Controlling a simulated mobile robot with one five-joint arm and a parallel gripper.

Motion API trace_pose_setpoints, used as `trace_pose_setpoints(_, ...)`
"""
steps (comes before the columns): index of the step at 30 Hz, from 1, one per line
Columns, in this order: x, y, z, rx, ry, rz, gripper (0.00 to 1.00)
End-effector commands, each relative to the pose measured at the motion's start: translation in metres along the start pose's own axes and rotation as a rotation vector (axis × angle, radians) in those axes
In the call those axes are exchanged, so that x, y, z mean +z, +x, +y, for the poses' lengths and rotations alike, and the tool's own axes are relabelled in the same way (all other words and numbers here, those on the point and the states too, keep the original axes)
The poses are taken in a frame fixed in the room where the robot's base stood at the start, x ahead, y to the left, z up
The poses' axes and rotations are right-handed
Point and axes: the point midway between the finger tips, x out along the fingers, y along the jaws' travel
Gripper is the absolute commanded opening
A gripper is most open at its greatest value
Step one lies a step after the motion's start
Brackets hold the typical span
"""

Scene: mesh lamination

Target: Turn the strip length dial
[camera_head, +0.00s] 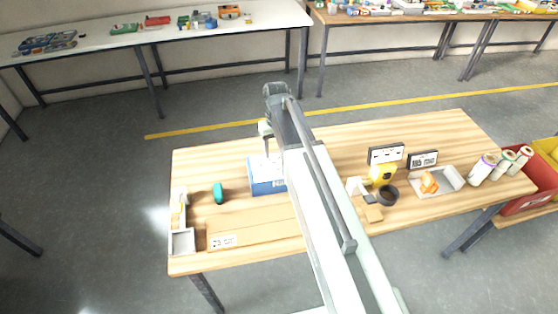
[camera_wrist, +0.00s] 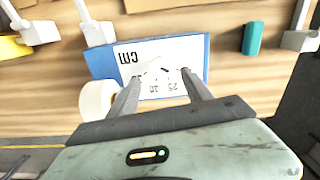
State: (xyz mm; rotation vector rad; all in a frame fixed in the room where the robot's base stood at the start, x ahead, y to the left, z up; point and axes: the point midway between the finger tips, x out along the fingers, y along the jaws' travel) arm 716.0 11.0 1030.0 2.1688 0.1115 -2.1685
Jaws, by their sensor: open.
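A blue box (camera_head: 266,188) stands on the wooden table, partly hidden behind my arm in the head view. In the wrist view the blue box (camera_wrist: 203,48) has a white face with "cm" and scale numbers. The white round strip length dial (camera_wrist: 158,67) is on that face, with a dark mark at its right. My gripper (camera_wrist: 160,76) is open, its two fingers reaching toward the face on either side of the dial. The gap between the fingers looks empty; I cannot tell whether they touch the dial.
A white round object (camera_wrist: 96,100) is beside the left finger. A teal cylinder (camera_head: 218,193) and a grey tray (camera_head: 182,242) are left of the box. A yellow device (camera_head: 383,175), dark ring (camera_head: 388,195) and shallow tray (camera_head: 450,178) are at right.

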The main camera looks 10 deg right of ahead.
Motion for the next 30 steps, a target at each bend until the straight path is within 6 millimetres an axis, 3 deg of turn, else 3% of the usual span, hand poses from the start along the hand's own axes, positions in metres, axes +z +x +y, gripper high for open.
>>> trace_pose_setpoints(1, 0.000, 0.013, 0.000, 0.000, 0.000, 0.000, 0.58)
trace_pose_setpoints(10, 0.000, 0.065, -0.001, 0.000, -0.001, 0.000, 0.58)
trace_pose_setpoints(20, 0.000, 0.069, -0.001, 0.000, -0.001, 0.000, 0.58)
trace_pose_setpoints(21, 0.000, 0.069, -0.001, 0.000, -0.001, 0.000, 0.55)
trace_pose_setpoints(27, 0.000, 0.069, -0.001, 0.000, -0.001, 0.000, 0.00)
trace_pose_setpoints(29, 0.001, 0.069, 0.011, 0.000, -0.001, 0.000, 0.00)
trace_pose_setpoints(30, 0.001, 0.069, 0.007, 0.001, -0.001, 0.000, 0.00)
